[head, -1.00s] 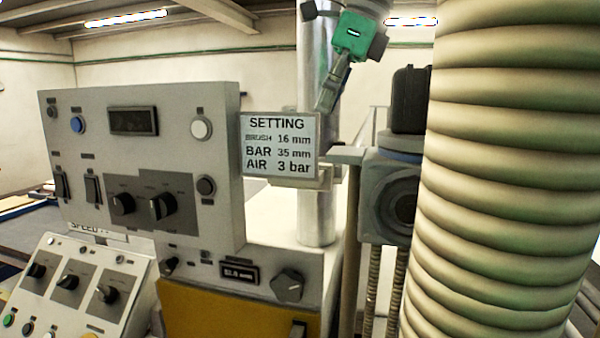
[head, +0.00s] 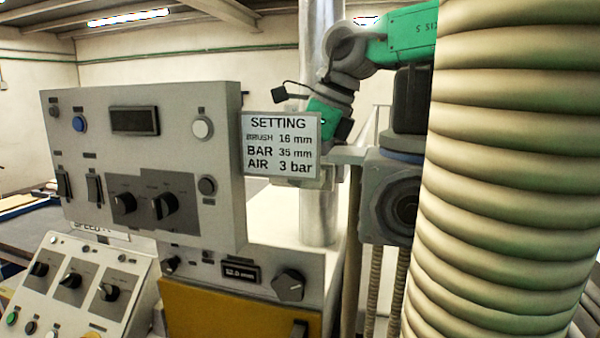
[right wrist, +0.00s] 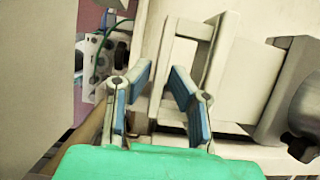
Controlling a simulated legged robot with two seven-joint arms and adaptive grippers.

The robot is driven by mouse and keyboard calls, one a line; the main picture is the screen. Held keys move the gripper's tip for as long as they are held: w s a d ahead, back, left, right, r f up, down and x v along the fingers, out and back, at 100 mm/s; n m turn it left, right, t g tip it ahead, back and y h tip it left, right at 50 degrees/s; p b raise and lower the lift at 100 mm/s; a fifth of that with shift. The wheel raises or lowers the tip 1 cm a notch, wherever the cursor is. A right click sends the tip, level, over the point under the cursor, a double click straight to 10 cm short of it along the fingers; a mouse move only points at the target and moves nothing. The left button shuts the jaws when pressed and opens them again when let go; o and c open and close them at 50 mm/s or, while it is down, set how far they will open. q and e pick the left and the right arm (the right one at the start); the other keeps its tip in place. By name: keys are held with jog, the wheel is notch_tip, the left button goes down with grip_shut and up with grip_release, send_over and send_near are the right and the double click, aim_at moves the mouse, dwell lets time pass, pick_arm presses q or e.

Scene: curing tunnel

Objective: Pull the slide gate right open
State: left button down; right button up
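A pale loop-shaped handle on a flat plate, which looks like the slide gate (right wrist: 207,62), is ahead of my right gripper in the right wrist view. My right gripper (right wrist: 163,78) is open, its two blue-padded fingers apart beside the handle's left bar. I cannot tell whether that bar lies between the fingers; no contact is clear. In the head view, my right wrist reaches down behind the setting sign (head: 280,146), so the fingers are hidden there. A vertical metal duct (head: 318,215) stands behind the sign. My left gripper is not in view.
A grey control panel (head: 150,215) fills the left, with a sloped knob console (head: 75,280) below it. A thick ribbed hose (head: 505,170) blocks the right. A grey motor-like unit (head: 392,195) stands between duct and hose.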

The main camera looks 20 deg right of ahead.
jog(key=shift+d, duration=0.25)
grip_shut()
jog(key=shift+s+a, duration=0.85)
jog(key=shift+s, duration=0.3)
jog(key=shift+c, duration=0.5)
grip_release()
jog(key=shift+o, duration=0.5)
jog(key=shift+a, duration=0.1)
jog(key=v, duration=1.2)
jog(key=shift+f, duration=0.1)
